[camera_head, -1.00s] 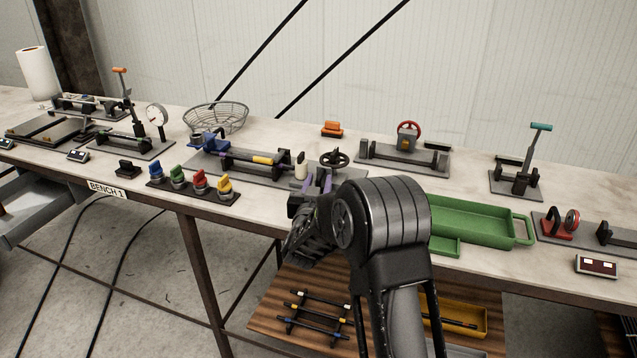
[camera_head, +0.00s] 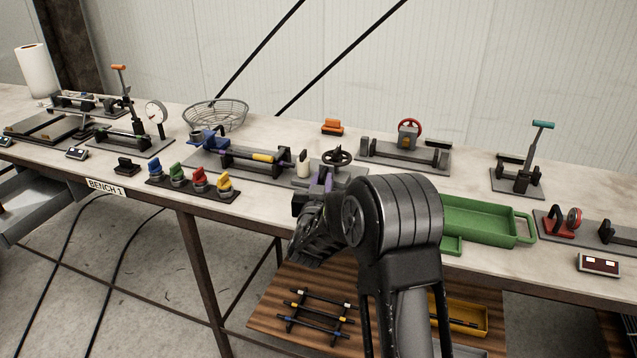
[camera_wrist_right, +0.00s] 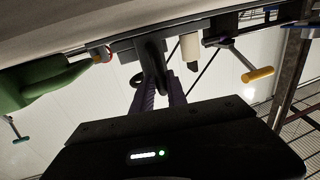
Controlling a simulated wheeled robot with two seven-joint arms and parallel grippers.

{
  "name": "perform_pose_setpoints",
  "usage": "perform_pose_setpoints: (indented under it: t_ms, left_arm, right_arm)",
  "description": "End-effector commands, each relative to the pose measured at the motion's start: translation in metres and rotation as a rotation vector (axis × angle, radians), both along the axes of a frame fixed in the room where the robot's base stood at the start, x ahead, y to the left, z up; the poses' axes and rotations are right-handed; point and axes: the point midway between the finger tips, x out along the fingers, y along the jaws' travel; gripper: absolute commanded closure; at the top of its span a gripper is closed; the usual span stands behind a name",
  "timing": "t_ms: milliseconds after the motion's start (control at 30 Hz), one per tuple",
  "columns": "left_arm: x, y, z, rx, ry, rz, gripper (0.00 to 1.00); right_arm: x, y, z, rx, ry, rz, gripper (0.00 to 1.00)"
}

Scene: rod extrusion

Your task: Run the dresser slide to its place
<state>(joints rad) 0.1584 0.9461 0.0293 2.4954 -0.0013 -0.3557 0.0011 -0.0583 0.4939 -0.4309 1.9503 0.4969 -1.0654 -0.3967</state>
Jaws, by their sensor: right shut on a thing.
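The dresser unit stands on a grey base plate (camera_head: 222,166) at mid-bench, with a dark rail, a yellow sleeve, a cream cylinder (camera_head: 303,165) and a dark handwheel (camera_head: 337,155). I take the dark block by the handwheel for the dresser slide; it shows in the right wrist view (camera_wrist_right: 124,50), partly hidden. My right gripper (camera_head: 320,182), with purple-lined fingers, is at the front of this unit. In the right wrist view its fingers (camera_wrist_right: 155,72) close on a dark grey upright part, seemingly of the slide; the exact contact is hidden. My left gripper is not in view.
A green tray (camera_head: 527,240) lies right of my arm. Red, yellow, green and blue knobbed pieces stand in a rack (camera_head: 190,190) at the front edge. A wire basket (camera_head: 215,115) and an orange block (camera_head: 332,127) are behind. A red-wheeled fixture (camera_head: 409,135) stands back right.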

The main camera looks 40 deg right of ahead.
Motion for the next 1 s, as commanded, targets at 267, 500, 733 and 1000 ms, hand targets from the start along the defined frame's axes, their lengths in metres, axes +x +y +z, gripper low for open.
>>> perform_pose_setpoints:
  t_ms: [267,500,733,1000]
  left_arm:
    - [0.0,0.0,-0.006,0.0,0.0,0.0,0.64]
    - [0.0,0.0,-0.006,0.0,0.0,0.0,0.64]
    - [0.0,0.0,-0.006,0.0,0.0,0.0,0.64]
    - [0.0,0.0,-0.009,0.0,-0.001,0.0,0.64]
  right_arm:
    - [-0.017,-0.013,-0.003,-0.001,0.005,-0.01,1.0]
    - [-0.017,-0.013,-0.003,-0.001,0.005,-0.011,0.72]
    - [-0.017,-0.013,-0.002,-0.001,0.004,-0.011,0.66]
    - [-0.025,-0.005,-0.003,0.001,0.002,-0.01,0.66]
